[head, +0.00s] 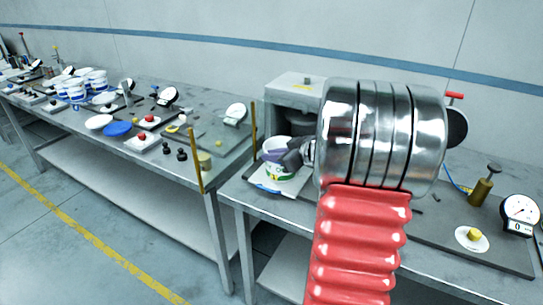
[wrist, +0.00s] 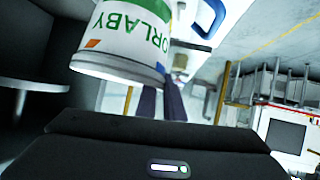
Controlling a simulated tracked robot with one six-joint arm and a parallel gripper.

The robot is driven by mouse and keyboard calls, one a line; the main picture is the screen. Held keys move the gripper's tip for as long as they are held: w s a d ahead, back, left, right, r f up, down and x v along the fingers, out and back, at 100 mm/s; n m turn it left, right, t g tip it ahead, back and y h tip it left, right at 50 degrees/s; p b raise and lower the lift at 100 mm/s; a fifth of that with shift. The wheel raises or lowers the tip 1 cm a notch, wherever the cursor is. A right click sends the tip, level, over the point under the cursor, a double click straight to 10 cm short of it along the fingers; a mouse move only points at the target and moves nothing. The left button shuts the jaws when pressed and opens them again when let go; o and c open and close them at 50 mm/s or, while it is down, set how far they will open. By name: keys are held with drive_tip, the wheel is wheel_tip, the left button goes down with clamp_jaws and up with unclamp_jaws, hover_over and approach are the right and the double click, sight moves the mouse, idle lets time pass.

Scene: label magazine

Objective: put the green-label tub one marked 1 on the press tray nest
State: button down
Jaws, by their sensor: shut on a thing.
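The green-label tub (head: 278,172) is white with a green and yellow patch low on its side. In the wrist view the tub (wrist: 118,50) shows green capital letters and an orange patch; I cannot make out a number. My gripper (head: 291,159) is shut on the tub from its right side; in the wrist view dark fingers (wrist: 160,98) reach to it. The tub is over or on the pale press tray (head: 272,188), in front of the grey press (head: 293,92). I cannot tell whether its base touches the tray, and the nest is hidden.
My arm hides much of the right table. A brass weight-like piece (head: 481,191) and a dial gauge (head: 520,214) stand there. A yellow post (head: 253,126) rises left of the press. White and blue tubs (head: 76,88) stand on the left table.

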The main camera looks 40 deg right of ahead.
drive_tip(key=c, duration=1.9)
unclamp_jaws()
drive_tip(key=shift+o, duration=0.2)
drive_tip(key=shift+r, duration=0.1)
drive_tip(key=v, duration=1.2)
